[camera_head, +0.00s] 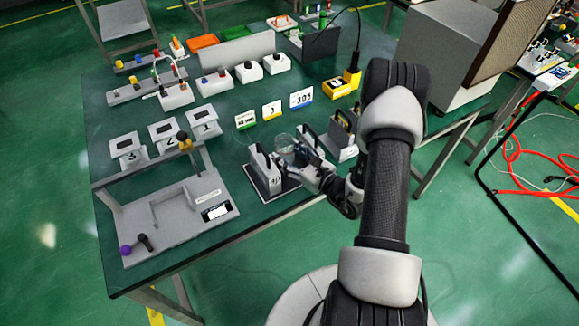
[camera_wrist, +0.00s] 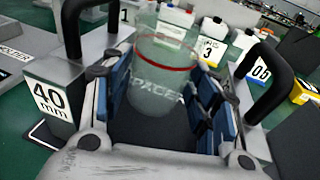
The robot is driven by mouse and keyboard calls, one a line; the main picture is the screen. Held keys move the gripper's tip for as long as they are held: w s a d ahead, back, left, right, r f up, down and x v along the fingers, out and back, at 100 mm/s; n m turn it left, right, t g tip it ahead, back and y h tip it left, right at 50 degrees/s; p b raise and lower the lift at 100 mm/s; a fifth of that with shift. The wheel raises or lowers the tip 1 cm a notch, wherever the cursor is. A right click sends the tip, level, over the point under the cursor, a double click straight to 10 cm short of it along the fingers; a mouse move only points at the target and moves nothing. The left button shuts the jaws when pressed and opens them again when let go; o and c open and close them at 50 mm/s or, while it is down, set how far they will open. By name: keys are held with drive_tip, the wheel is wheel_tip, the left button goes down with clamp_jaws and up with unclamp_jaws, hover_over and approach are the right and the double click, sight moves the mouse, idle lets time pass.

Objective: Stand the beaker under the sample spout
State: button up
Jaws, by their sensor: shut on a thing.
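The beaker (camera_wrist: 165,55) is a clear glass with a red ring, upright between the blue pads of my gripper (camera_wrist: 158,95) in the wrist view. My gripper is shut on it. In the head view the beaker (camera_head: 283,141) shows just beyond my gripper (camera_head: 296,160). Under it is a dark surface lettered "SPACER" (camera_wrist: 145,130), between grey walls with black handles; the left wall carries a "40 mm" label (camera_wrist: 52,98). Whether the beaker touches this surface I cannot tell. I cannot make out the sample spout with certainty.
A grey stand with a base plate (camera_head: 165,225) and crossbar is at the table's left front. Numbered blocks (camera_head: 163,132) stand behind it. Another handled block (camera_head: 341,134) is right of my gripper. Number cards (camera_head: 271,109) stand behind. The table's front edge is close.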

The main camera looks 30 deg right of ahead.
drive_tip(key=shift+f+b, duration=0.75)
drive_tip(key=shift+f, duration=1.3)
drive_tip(key=shift+f, duration=0.2)
drive_tip(key=o, duration=0.9)
drive_tip(key=shift+o, duration=0.2)
drive_tip(key=shift+r, duration=0.1)
